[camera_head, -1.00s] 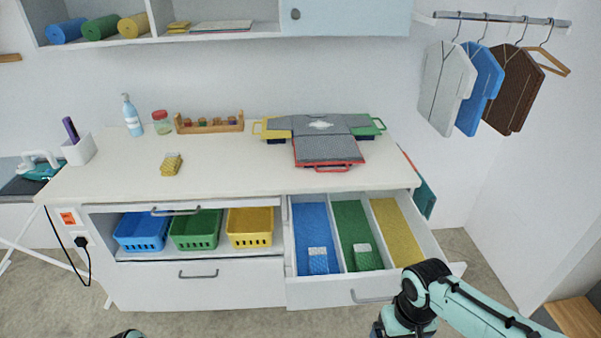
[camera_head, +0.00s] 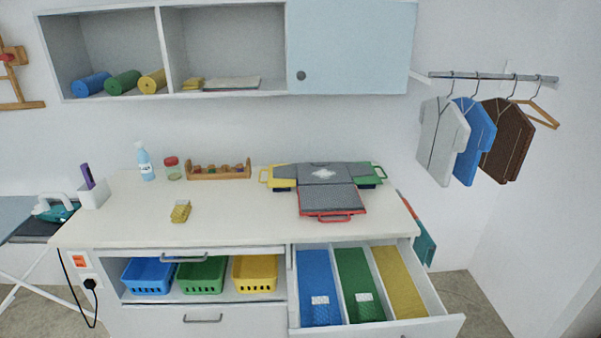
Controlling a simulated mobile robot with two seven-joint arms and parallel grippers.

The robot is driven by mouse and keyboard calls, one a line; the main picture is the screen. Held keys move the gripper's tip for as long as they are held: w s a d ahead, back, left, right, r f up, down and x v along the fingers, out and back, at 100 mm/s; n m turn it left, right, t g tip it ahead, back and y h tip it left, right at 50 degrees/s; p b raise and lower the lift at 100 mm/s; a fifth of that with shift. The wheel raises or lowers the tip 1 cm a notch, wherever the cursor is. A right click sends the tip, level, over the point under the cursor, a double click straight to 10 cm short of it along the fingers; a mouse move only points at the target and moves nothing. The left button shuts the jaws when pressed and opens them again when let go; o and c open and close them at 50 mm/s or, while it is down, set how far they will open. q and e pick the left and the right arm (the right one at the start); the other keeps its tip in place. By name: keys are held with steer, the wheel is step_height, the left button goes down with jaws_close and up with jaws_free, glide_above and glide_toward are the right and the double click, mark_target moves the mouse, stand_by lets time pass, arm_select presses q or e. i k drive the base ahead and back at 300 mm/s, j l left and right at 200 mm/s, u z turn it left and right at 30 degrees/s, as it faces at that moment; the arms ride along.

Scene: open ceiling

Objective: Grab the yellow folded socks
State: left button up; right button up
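The yellow folded socks (camera_head: 181,211) lie as a small bundle on the left part of the white countertop (camera_head: 235,225), in front of the wooden rack and the bottle. Nothing touches them. Neither of my grippers is in the head view now, so I cannot see whether they are open or shut.
The blue basket (camera_head: 148,277) and others sit below. Counter around the socks is clear.

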mark_target(182, 208)
steer(key=i+j+z, duration=0.1)
steer(key=z, duration=0.4)
steer(key=i+j+z, duration=0.2)
steer(key=z, duration=0.25)
steer(key=i+j+z, duration=0.1)
steer(key=j+z, duration=0.15)
steer(key=z, duration=0.25)
steer(key=j+u, duration=0.25)
steer(key=u, duration=0.15)
steer(key=j+u, duration=0.6)
steer(key=u, duration=0.2)
